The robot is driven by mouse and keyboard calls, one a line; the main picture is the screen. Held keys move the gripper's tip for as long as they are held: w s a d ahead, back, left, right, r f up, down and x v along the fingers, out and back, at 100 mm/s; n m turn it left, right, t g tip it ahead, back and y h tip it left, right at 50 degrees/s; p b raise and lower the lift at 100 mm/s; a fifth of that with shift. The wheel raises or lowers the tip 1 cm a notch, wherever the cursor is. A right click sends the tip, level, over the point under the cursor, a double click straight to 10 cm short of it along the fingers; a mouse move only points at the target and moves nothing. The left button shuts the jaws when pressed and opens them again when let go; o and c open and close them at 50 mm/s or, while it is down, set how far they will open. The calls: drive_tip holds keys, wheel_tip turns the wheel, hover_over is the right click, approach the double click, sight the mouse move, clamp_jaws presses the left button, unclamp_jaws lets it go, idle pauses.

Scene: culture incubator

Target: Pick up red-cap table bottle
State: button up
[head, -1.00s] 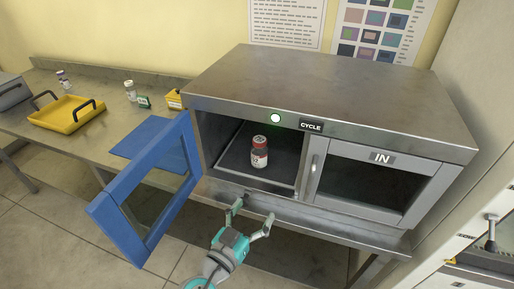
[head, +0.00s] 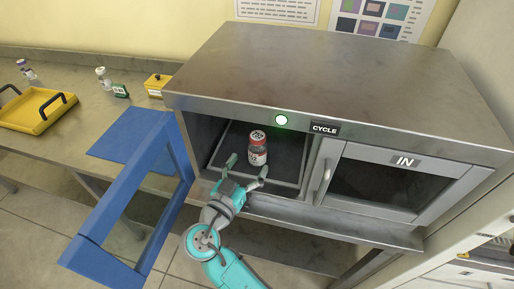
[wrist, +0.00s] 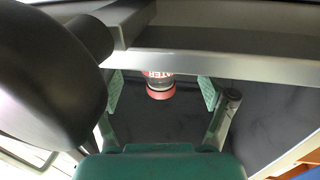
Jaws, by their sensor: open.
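A red-capped bottle (head: 257,150) with a label stands upright on the dark tray (head: 216,158) inside the left compartment of the metal incubator. In the wrist view the bottle (wrist: 160,86) shows its red cap and part of a label, between and beyond my fingers. My gripper (head: 247,167) is open and empty at the front opening of that compartment, just short of the bottle. In the wrist view my gripper (wrist: 161,95) has its green finger pads well apart on either side of the bottle, and no contact is visible.
The blue-framed door (head: 103,214) hangs open at the left. The right compartment door (head: 390,183), marked IN, is closed. On the left bench are a yellow tray (head: 38,112), a blue mat (head: 128,134), and two small bottles.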

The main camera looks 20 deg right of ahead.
sight(253, 158)
drive_tip(key=shift+x, duration=2.95)
drive_tip(key=c, duration=1.4)
drive_tip(key=shift+v, duration=9.1)
